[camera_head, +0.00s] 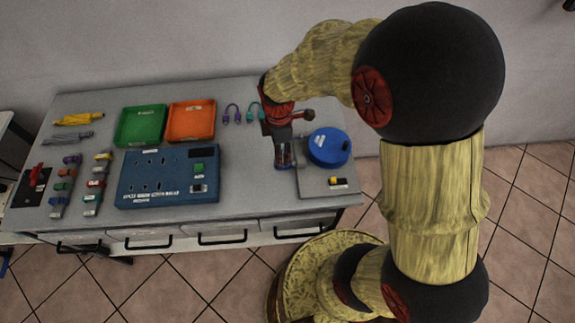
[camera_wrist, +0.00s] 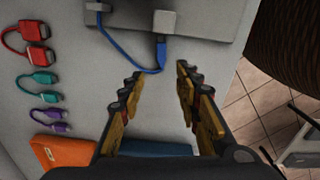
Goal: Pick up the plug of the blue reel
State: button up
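The blue reel (camera_head: 328,147) stands on a grey plate (camera_head: 314,181) at the right end of the table. In the wrist view a blue cable (camera_wrist: 121,49) loops between a small grey block (camera_wrist: 97,6) and a blue piece (camera_wrist: 161,48) under a pale grey block (camera_wrist: 164,21). I cannot tell for sure which end is the plug. My gripper (camera_wrist: 160,72) is open and empty, its fingertips below the blue piece and apart from it. In the head view my gripper (camera_head: 284,163) is just left of the reel.
Orange (camera_head: 191,121) and green (camera_head: 142,125) trays lie at the back. A blue socket panel (camera_head: 168,176) is to the left. Short purple (camera_head: 231,114) and teal (camera_head: 254,111) cables lie behind my gripper. The table's right edge is close to the reel.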

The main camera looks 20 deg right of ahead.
aim_at(283, 166)
jog(key=f+b, duration=0.1)
jog(key=f, duration=0.1)
jog(key=f+b, duration=0.1)
jog(key=f, duration=0.3)
jog(key=shift+s+d+f+b, duration=0.2)
jog(key=shift+d+f+b, duration=0.1)
jog(key=shift+d+b, duration=0.1)
jog(key=shift+r, duration=0.1)
jog(key=shift+c, duration=0.8)
grip_shut()
